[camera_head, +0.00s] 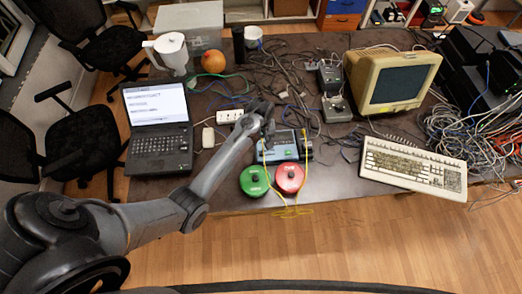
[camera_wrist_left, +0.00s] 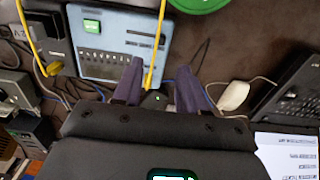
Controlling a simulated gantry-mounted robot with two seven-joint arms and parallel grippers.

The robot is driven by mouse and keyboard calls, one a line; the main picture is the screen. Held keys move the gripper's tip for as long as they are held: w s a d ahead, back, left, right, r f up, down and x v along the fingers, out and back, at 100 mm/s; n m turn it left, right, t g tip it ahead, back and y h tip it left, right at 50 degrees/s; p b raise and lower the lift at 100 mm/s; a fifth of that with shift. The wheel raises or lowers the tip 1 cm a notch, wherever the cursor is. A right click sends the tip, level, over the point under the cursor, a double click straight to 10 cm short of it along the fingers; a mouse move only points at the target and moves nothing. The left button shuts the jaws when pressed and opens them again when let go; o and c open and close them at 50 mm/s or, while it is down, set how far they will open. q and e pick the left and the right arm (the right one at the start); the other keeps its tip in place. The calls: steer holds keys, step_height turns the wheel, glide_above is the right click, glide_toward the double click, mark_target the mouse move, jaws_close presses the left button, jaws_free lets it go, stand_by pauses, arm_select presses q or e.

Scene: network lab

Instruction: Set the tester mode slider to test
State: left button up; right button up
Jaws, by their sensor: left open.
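The tester is a flat blue-grey box (camera_head: 283,147) at the middle of the table's front part. In the left wrist view its face (camera_wrist_left: 110,43) shows a small green screen, a row of small dark marks and dark slots on the right side. I cannot tell which of these is the mode slider or how it is set. My left gripper (camera_head: 264,117) is at the tester's back left edge in the head view. In the wrist view its two fingers (camera_wrist_left: 159,68) are apart and empty, pointing at the tester's lower right edge. My right gripper is not in view.
A yellow cable (camera_wrist_left: 157,45) runs across the tester. Green (camera_head: 254,181) and red (camera_head: 289,178) round things lie in front. A laptop (camera_head: 158,130), a white mouse (camera_head: 208,138) and a power strip (camera_head: 229,116) are left; a keyboard (camera_head: 412,168) is right. Loose cables lie behind.

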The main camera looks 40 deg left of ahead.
mark_target(261, 152)
arm_select(q)
step_height(261, 152, down, 9)
steer(key=shift+f+b, duration=0.15)
steer(key=shift+b, duration=0.4)
jaws_close()
